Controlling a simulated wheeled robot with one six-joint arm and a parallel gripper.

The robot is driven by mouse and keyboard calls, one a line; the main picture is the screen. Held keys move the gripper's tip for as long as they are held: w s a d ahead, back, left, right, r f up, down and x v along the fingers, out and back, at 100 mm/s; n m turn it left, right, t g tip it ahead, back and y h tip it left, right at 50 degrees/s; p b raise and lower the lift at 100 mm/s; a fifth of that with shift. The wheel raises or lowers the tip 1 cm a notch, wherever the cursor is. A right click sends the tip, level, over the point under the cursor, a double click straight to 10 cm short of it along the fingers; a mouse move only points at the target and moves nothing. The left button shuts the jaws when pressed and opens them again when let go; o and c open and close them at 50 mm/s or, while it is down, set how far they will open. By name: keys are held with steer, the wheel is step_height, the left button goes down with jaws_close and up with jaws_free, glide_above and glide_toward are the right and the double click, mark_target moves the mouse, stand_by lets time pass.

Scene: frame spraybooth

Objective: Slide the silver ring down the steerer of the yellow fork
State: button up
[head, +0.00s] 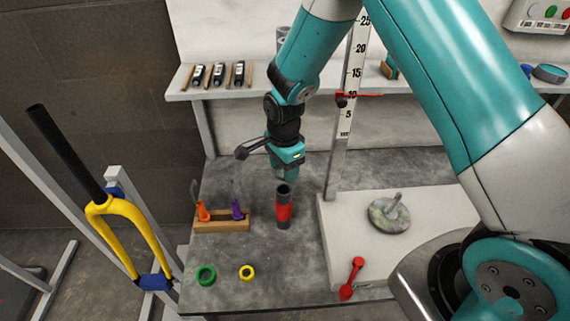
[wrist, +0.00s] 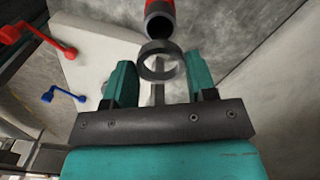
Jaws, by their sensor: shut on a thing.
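The yellow fork (head: 122,212) stands at the left in the head view, tilted, with its long black steerer (head: 68,153) pointing up and left. Blue clamps hold it to a grey stand. My gripper (head: 287,174) points down over the grey bench, well to the right of the fork. In the wrist view my gripper (wrist: 160,75) is shut on the silver ring (wrist: 158,48), a dark grey band between the teal fingers. The ring cannot be made out in the head view. The steerer is not in the wrist view.
A red and black tube (head: 284,207) stands upright just below my gripper. A wooden block with orange and purple tools (head: 221,224) is beside it. A green ring (head: 205,275) and a yellow ring (head: 247,272) lie at the front. A ruler post (head: 345,110) stands right.

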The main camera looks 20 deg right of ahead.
steer(key=shift+f+b, duration=1.8)
steer(key=shift+f, duration=1)
steer(key=shift+f, duration=0.1)
steer(key=o, duration=1)
step_height(320, 180, up, 18)
steer(key=s+a+r+n+y+p, duration=0.1)
steer(key=s+r+n+p, duration=0.1)
steer(key=s+r+n, duration=0.3)
steer(key=s+a+r+n+y+p, duration=0.1)
steer(key=s+r+n, duration=0.4)
steer(key=s+n, duration=0.5)
steer(key=s+a+r+n+y+p, duration=0.2)
steer(key=s+r+n, duration=0.4)
steer(key=s, duration=0.3)
steer(key=shift+s+a+n+p, duration=0.35)
steer(key=shift+a+n+p, duration=0.05)
steer(key=shift+n+p, duration=0.45)
